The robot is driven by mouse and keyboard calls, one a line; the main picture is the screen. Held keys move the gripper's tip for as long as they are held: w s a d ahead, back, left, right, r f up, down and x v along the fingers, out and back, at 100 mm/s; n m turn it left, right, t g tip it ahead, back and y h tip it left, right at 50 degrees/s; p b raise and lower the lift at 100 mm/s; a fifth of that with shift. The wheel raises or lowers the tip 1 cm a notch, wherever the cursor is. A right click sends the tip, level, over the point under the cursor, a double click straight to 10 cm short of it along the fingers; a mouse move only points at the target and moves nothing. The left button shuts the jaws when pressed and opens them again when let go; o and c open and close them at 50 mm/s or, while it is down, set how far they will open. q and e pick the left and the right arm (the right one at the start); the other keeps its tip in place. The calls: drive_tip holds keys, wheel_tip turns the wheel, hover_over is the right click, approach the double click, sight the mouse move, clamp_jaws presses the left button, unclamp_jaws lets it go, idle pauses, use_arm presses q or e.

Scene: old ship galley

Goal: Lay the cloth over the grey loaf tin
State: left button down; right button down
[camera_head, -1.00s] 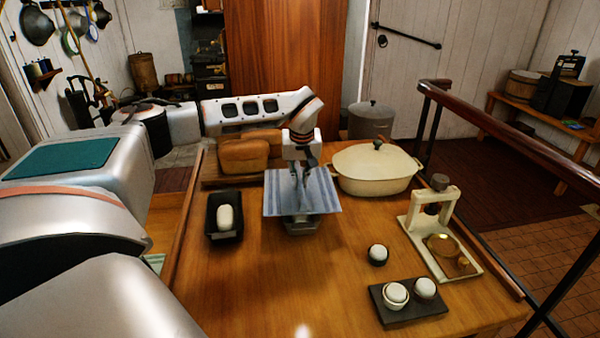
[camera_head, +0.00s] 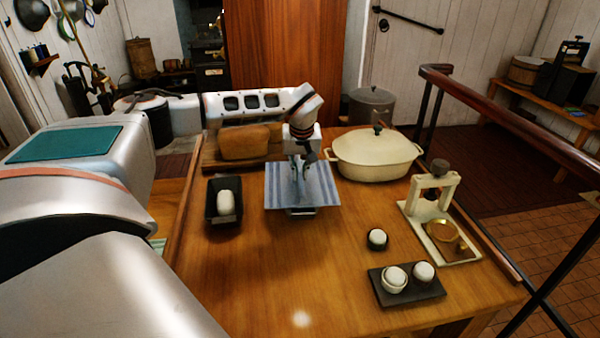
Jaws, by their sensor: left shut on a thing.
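The cloth (camera_head: 280,196), pale blue with stripes, is spread out at the middle of the table. My left gripper (camera_head: 298,181) is above it, pointing down, shut on the cloth near its middle. The grey loaf tin (camera_head: 302,211) is under the cloth and mostly hidden; only a strip of its near side shows below the cloth's front edge. Whether the cloth rests on the tin's rim all round cannot be told. My right gripper is out of view.
A black tin (camera_head: 211,214) holding pale dough stands left of the cloth. A cream press (camera_head: 437,225) and egg cups (camera_head: 394,279) are at right. The front left table is clear.

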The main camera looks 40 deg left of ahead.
use_arm(q)
drive_tip(key=shift+f, duration=0.55)
idle(0.9)
drive_tip(key=c, duration=2)
unclamp_jaws()
drive_tip(key=shift+r, duration=4.05)
